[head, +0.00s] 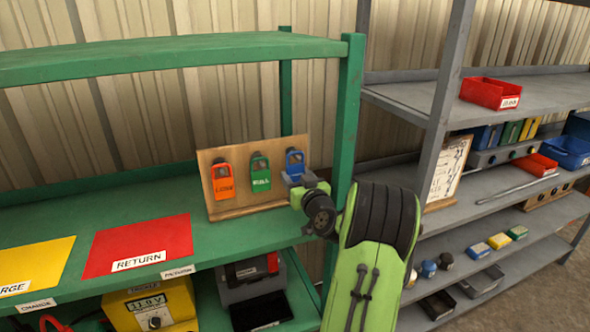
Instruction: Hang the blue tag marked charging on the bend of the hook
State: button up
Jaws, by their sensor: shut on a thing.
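The blue tag (297,158) is at the right end of a small wooden board (245,196) on the green shelf. Its upper part with the opening shows; its lower part and any lettering are hidden by my gripper. My gripper (296,178) reaches it from the lower right and is shut on it. An orange tag (223,182) and a green tag (260,175) hang on the same board, to the left. Dark hook ends show at the tops of these two tags. I cannot tell whether the blue tag still touches its hook.
A red mat (138,243) labelled RETURN and a yellow mat (37,264) lie left on the green shelf (210,232). A green post (346,115) stands close right of my gripper. The grey rack (415,100) with bins is farther right.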

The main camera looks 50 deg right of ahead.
jog(key=shift+r, duration=0.8)
jog(key=shift+s+a+f+b, duration=0.2)
jog(key=shift+s+a+b, duration=0.05)
jog(key=shift+s+b, duration=0.3)
jog(key=b+v, duration=0.5)
jog(key=v, duration=0.1)
jog(key=shift+w+r, duration=0.1)
jog(key=shift+r, duration=0.05)
dwell(1.1)
